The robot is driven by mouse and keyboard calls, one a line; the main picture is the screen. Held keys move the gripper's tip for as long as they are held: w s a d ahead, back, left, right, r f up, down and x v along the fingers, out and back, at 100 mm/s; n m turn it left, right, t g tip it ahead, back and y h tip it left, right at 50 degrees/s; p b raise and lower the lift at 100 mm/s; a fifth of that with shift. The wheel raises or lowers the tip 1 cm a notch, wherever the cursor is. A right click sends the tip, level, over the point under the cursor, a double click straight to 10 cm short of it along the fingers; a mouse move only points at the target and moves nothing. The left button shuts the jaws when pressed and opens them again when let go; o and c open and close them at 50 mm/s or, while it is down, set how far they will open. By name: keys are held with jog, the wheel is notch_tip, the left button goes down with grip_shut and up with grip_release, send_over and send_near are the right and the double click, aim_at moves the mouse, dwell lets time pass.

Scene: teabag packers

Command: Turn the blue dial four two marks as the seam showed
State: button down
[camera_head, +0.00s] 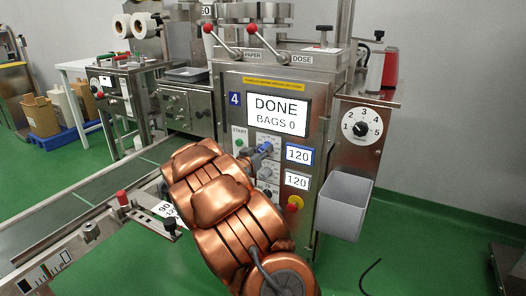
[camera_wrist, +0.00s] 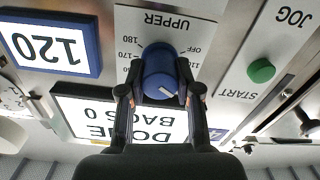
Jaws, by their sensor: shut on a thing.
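The machine marked 4 (camera_head: 235,98) stands in front of me, its screen (camera_head: 277,108) reading DONE, BAGS 0. The blue dial (camera_wrist: 159,72), under the label UPPER, sits between the fingers of my gripper (camera_wrist: 160,92), which is shut on its sides. The wrist picture is upside down. The dial's white pointer line slants at its lower right there; marks 180, 170 and OFF show around it, others are partly covered. In the head view my gripper (camera_head: 261,155) reaches the panel. A blue-framed readout (camera_head: 299,155) shows 120; it also shows in the wrist view (camera_wrist: 48,45).
Below is a second 120 readout (camera_head: 297,180) and a red knob on yellow (camera_head: 294,203). A green START button (camera_wrist: 261,70) is near the dial. A grey bin (camera_head: 343,204) hangs right, under a 1-to-5 dial (camera_head: 361,127). A conveyor (camera_head: 75,222) runs left.

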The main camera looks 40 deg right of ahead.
jog(key=m+b, duration=0.1)
jog(key=m, duration=0.4)
jog(key=shift+f+m+b, duration=0.2)
jog(key=shift+m+b, duration=0.1)
jog(key=shift+b, duration=0.05)
jog(key=m+b, duration=0.2)
jog(key=m, duration=0.3)
jog(key=shift+s+r+m, duration=0.1)
jog(key=shift+s+m, duration=0.05)
jog(key=shift+m, duration=0.15)
jog(key=shift+b, duration=0.3)
jog(key=c, duration=0.8)
grip_release()
jog(key=shift+a, duration=0.1)
jog(key=v, duration=1.1)
jog(key=shift+s+a, duration=0.15)
jog(key=shift+a, duration=0.25)
jog(key=shift+r, duration=0.15)
